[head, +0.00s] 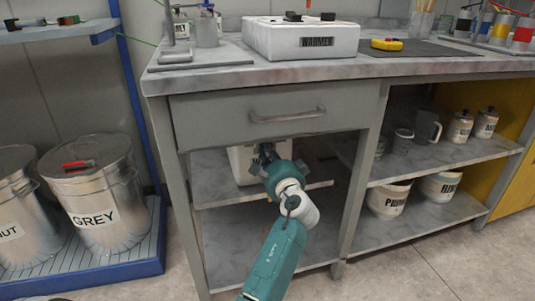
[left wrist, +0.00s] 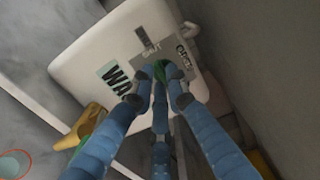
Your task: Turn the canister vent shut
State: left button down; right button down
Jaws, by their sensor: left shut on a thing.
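The white canister (head: 240,165) stands on the shelf under the drawer, partly hidden by my left gripper (head: 266,155). In the left wrist view the canister (left wrist: 85,60) shows a pale face with a dark label beginning "WA" and a grey plate (left wrist: 150,60) with small markings, one apparently "SHUT" and one apparently "OPEN". A green vent knob (left wrist: 161,73) sits at the plate, mostly hidden between the fingers of my left gripper (left wrist: 160,83). The left gripper is shut on it. The knob's exact angle cannot be told. My right gripper is in neither view.
A closed drawer (head: 250,115) with a bar handle is just above my left gripper, and a cabinet leg (head: 357,190) stands to the right. Metal bins (head: 95,190) stand at left. A yellow object (left wrist: 93,118) lies beside the canister. Open floor lies at front right.

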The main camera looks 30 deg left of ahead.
pick_arm(q)
jog(key=shift+f, duration=0.1)
jog(key=c, duration=1.7)
grip_release()
jog(key=shift+d, duration=0.1)
jog(key=v, duration=0.7)
jog(key=shift+s+d, duration=0.1)
jog(key=shift+s, duration=0.1)
